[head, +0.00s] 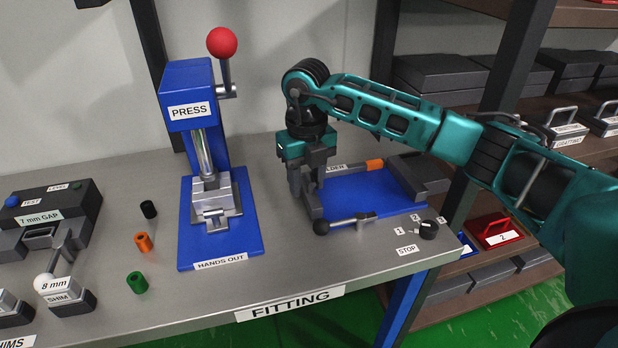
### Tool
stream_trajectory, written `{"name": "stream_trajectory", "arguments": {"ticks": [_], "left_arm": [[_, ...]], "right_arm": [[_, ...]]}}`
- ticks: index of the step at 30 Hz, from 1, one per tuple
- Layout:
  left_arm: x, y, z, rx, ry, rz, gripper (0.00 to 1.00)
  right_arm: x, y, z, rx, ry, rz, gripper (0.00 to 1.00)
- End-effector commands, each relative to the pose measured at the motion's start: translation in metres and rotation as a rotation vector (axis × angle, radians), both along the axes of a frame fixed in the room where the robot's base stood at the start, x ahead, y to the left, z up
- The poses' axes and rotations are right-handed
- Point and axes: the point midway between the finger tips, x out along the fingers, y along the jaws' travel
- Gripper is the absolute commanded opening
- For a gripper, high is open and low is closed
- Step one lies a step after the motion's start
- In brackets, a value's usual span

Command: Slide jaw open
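The holder's blue plate (375,190) lies at the right of the bench, its label partly hidden by my arm. A dark grey jaw block (312,205) stands at the plate's left end. A larger dark grey block (425,172) stands at its right end. A rod handle with a black ball (321,227) lies along the front edge. My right gripper (304,188) points down at the left jaw block, its fingertips close against it. I cannot tell whether the fingers grip it. The plate between the blocks looks bare. My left gripper is not in view.
A blue press (190,95) with a red-ball lever stands left of the holder. Black, orange (143,242) and green (137,283) small rings stand further left, near a gap gauge (45,220). A stop knob (428,230) sits at the front right. Shelves stand behind.

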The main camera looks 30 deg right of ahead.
Motion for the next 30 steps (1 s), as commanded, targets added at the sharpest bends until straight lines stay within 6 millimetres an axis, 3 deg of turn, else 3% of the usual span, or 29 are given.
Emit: {"name": "stream_trajectory", "arguments": {"ticks": [8,22,30], "left_arm": [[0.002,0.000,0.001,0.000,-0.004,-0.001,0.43],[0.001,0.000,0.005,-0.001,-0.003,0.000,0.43],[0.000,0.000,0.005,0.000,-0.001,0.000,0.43]], "right_arm": [[0.000,-0.002,0.007,-0.003,0.000,-0.005,0.41],[0.001,0.000,0.101,-0.001,-0.003,-0.002,0.41],[0.000,0.000,0.128,-0.001,0.000,-0.001,0.41]]}}
